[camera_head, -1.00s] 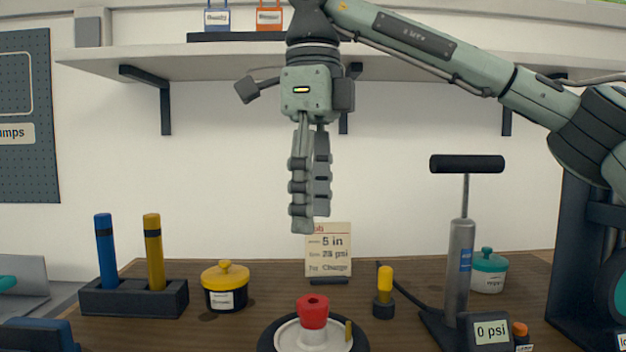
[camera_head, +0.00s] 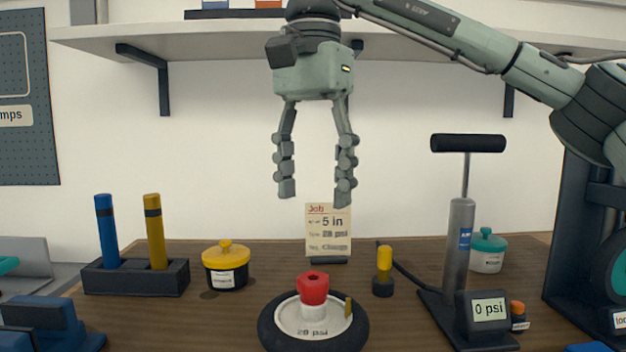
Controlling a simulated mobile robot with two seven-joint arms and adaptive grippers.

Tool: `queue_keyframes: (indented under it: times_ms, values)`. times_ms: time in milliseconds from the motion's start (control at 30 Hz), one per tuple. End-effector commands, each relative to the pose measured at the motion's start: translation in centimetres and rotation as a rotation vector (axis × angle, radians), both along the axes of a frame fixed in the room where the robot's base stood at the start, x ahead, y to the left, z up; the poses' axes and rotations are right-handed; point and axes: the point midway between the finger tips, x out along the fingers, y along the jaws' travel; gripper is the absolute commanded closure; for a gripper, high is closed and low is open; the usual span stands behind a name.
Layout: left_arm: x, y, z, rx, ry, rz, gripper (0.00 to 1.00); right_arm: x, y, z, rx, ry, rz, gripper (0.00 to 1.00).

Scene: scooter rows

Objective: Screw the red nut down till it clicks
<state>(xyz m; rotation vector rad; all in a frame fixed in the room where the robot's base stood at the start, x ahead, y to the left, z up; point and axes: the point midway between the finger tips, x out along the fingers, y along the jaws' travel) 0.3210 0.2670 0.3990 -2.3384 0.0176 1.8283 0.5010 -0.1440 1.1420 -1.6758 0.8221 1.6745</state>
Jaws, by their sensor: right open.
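The red nut (camera_head: 313,288) sits on the white centre post of a small wheel with a black tyre (camera_head: 352,331) on the wooden bench. The wheel's pale face reads 28 psi. My right gripper (camera_head: 315,196) hangs above the nut, fingers pointing down and spread apart. It is open and empty, well clear of the nut. The nut's underside and the thread inside it cannot be seen. My left gripper is not in view.
A job card (camera_head: 328,229) stands behind the wheel. A yellow-topped tool (camera_head: 384,270) and a pump (camera_head: 459,262) with a 0 psi display (camera_head: 489,309) are at right. A yellow-lidded pot (camera_head: 226,266) and a rack (camera_head: 136,278) with blue and yellow sticks are at left. A shelf crosses above.

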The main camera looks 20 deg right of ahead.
Motion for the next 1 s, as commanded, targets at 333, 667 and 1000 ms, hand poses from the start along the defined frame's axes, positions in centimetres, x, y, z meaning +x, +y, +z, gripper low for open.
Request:
queue_keyframes:
  times_ms: [333,667,1000]
  values:
    - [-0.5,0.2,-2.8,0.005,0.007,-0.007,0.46,0.6,0.3,-4.4,0.000,0.002,-0.016,0.50]
    - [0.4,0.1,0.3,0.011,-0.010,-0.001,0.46,0.5,0.2,-9.3,0.001,0.004,-0.016,0.50]
    - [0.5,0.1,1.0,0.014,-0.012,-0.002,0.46,0.6,0.3,-11.5,0.000,0.001,-0.018,0.50]
